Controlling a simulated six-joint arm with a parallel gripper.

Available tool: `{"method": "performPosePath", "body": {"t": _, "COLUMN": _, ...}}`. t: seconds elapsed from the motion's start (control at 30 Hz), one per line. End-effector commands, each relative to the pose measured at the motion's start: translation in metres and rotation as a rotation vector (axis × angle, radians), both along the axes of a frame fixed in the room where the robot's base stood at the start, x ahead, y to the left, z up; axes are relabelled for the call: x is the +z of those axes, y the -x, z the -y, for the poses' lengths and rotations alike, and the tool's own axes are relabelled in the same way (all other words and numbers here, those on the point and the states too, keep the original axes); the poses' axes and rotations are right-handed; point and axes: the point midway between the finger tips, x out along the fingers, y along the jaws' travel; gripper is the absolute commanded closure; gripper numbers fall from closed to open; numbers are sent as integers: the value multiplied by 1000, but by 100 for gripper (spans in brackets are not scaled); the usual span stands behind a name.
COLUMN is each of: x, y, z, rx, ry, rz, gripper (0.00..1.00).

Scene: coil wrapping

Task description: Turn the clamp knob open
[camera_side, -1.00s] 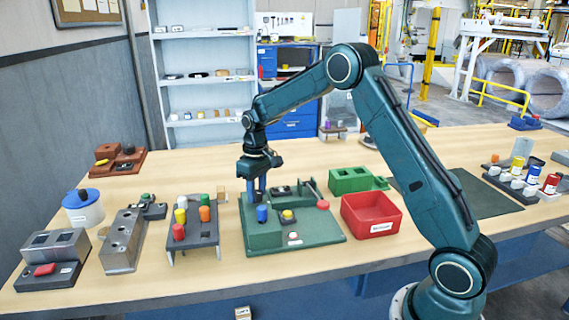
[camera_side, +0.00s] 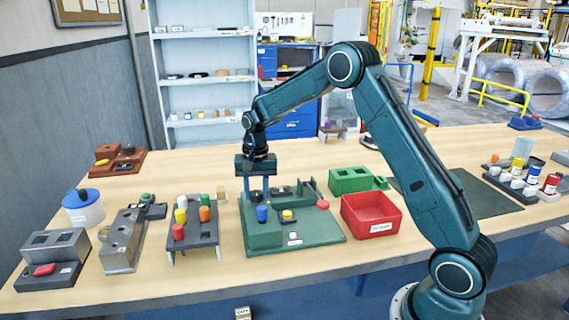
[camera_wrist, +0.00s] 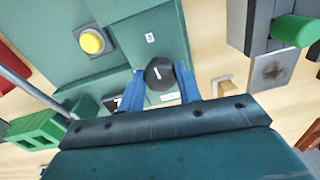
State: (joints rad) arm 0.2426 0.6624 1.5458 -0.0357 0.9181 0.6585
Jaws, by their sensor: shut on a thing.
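The clamp knob (camera_wrist: 160,73) is a dark, many-sided knob with a short white mark on top, near the middle of the wrist view. My gripper (camera_wrist: 160,90) has its two blue fingers on either side of the knob, shut on it. In the side view my gripper (camera_side: 256,190) points down at the back left of the green fixture (camera_side: 322,228), and the knob is hard to make out there. The fixture also shows in the wrist view (camera_wrist: 65,20).
The fixture carries a blue peg (camera_side: 262,213), a yellow button (camera_side: 287,215) and a red-ended lever (camera_side: 323,204). A rack of coloured pegs (camera_side: 193,232) stands left. A red tray (camera_side: 371,214) and green block (camera_side: 350,180) stand right.

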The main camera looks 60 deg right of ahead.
Motion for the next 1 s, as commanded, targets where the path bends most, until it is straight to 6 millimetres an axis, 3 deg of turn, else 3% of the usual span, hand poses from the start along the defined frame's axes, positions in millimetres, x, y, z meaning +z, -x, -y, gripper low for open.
{"method": "performPosePath", "body": {"t": 0.67, "x": 1, "y": -1, "z": 0, "rx": -86, "ry": 1, "rz": 3, "gripper": 89}}
{"method": "performPosePath", "body": {"t": 0.7, "x": 1, "y": -1, "z": 0, "rx": -86, "ry": 1, "rz": 3, "gripper": 60}}
{"method": "performPosePath", "body": {"t": 0.77, "x": 1, "y": -1, "z": 0, "rx": -86, "ry": 1, "rz": 3, "gripper": 48}}
{"method": "performPosePath", "body": {"t": 0.8, "x": 1, "y": -1, "z": 0, "rx": -85, "ry": 1, "rz": 3, "gripper": 44}}
{"method": "performPosePath", "body": {"t": 1.0, "x": 1, "y": 0, "z": 0, "rx": -85, "ry": 1, "rz": 2, "gripper": 44}}
